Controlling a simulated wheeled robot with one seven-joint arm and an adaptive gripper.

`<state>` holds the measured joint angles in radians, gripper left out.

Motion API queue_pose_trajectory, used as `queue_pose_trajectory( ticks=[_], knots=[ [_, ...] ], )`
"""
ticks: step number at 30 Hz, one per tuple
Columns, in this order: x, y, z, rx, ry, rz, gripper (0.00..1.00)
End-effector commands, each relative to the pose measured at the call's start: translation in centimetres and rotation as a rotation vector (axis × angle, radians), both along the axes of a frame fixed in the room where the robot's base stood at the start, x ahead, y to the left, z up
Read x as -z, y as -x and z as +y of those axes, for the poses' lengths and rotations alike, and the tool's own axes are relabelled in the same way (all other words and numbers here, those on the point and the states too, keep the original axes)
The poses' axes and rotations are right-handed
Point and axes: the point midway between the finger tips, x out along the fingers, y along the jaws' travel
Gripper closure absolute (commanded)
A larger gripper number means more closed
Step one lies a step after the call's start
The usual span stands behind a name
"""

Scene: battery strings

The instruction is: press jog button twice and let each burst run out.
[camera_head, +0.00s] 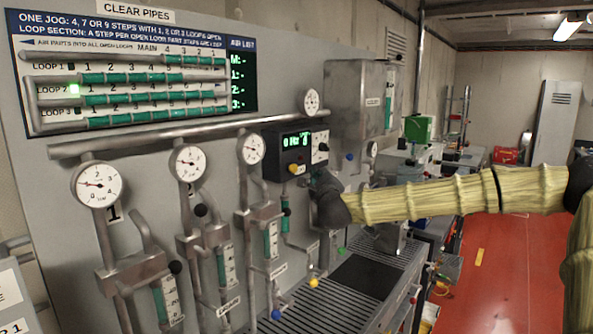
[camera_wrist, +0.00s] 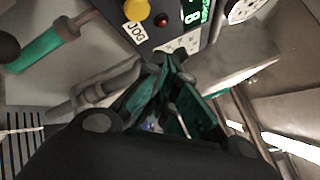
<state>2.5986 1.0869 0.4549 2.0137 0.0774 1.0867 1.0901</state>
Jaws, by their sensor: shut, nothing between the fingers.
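The jog button is a yellow round knob (camera_wrist: 137,10) beside a JOG label (camera_wrist: 137,33) at the top of the wrist view. In the camera_head view the yellow button (camera_head: 293,169) sits low on a dark control box (camera_head: 285,143) with a green lit display. My gripper (camera_wrist: 172,62) is shut and empty. Its tips are just below the box's lower edge in the wrist view, apart from the button, which lies up and to the left of them. In the camera_head view my gripper (camera_head: 320,182) is dark and close beneath the box; its tips are hard to make out.
A small red lamp or button (camera_wrist: 162,20) sits next to the jog button. A panel board (camera_head: 140,70) with green bar rows, gauges (camera_head: 97,184), pipes and valves fills the left wall. A slatted bench (camera_head: 335,305) lies below. Red floor (camera_head: 500,270) is open at right.

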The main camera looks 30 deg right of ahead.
Motion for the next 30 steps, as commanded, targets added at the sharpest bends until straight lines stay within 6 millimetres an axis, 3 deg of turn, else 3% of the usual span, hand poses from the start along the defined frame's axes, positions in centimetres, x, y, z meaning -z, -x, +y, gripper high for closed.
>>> queue_pose_trajectory(
  ticks=[12,30],
  knots=[
    [0.1,-3.0,1.4,-0.001,0.000,-0.001,1.00],
    [0.0,-3.3,1.5,-0.001,0.000,0.000,1.00]
  ],
)
